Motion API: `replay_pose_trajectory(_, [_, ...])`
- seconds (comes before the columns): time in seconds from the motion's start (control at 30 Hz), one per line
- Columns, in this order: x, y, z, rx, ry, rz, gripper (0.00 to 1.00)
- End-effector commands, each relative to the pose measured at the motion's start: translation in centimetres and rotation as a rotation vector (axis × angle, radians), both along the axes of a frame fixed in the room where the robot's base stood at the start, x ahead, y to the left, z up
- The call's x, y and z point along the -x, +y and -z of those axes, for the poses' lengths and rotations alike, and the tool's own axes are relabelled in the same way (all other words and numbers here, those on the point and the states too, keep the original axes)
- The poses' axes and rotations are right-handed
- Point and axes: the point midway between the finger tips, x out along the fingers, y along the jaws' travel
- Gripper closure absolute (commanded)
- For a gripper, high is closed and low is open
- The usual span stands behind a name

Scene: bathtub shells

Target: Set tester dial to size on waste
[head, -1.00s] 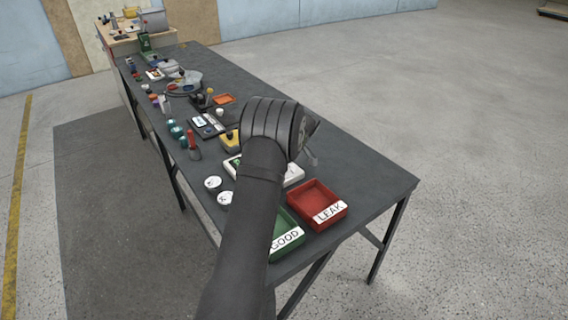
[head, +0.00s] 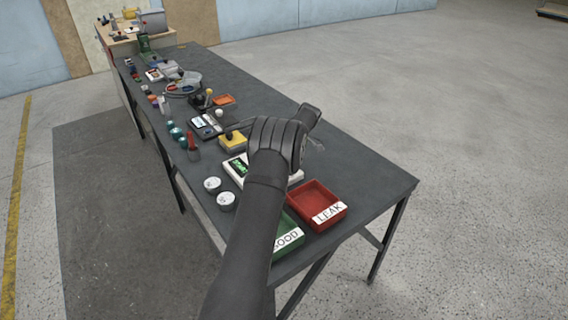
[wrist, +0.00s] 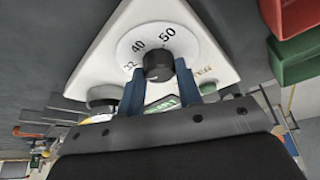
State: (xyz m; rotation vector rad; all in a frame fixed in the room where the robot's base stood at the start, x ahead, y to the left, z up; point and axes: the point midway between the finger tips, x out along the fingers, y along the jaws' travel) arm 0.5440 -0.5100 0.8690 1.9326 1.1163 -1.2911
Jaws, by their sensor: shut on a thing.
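The tester (head: 296,178) is a white box near the front end of the bench, partly hidden by my arm in the head view. In the wrist view its white face (wrist: 110,50) carries a round dial plate (wrist: 180,42) marked 32, 40 and 50. A black knob (wrist: 158,64) sits at the middle of the plate. My gripper (wrist: 158,82) has its blue fingers on either side of the knob and is shut on it. No pointer mark on the knob is clear. Two white round pieces (head: 226,201) stand left of the tester; their markings are too small to read.
A red LEAK tray (head: 318,203) and a green GOOD tray (head: 290,240) sit at the bench's near end. The bench's right side is mostly clear.

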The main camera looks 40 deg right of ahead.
Motion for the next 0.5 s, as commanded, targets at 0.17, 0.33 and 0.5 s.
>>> replay_pose_trajectory(0.17, [0.04,-0.05,0.05,0.001,0.001,-0.014,0.91])
replay_pose_trajectory(0.33, [0.05,-0.05,0.05,0.001,0.001,-0.015,0.91])
replay_pose_trajectory(0.5, [0.05,-0.05,0.05,0.001,0.001,-0.015,0.66])
